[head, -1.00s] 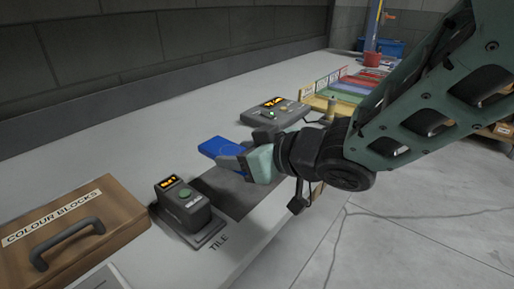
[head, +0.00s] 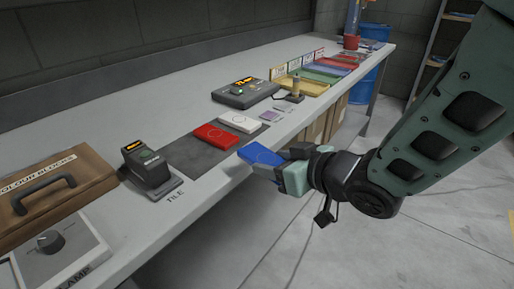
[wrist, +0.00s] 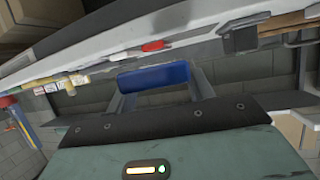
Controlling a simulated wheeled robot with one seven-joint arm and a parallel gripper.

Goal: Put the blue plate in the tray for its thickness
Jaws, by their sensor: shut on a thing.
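The blue plate (head: 260,156) is held out in front of the bench edge, over the floor side. My gripper (head: 280,163) is shut on it; the plate also shows between the fingers in the wrist view (wrist: 154,77). The trays stand in a row farther along the bench: a yellow tray (head: 300,87), a green tray (head: 314,75), a blue tray (head: 326,67) and a red tray (head: 338,60). Upright labels stand behind them, too small to read. A grey gauge with a lit display (head: 244,92) stands before the trays.
A red plate (head: 215,136) and a white plate (head: 240,122) lie on the dark mat (head: 190,155). A small device (head: 148,165) marked TILE and a brown case (head: 50,190) stand at left. A post (head: 296,86) stands near the yellow tray. The bench's back strip is clear.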

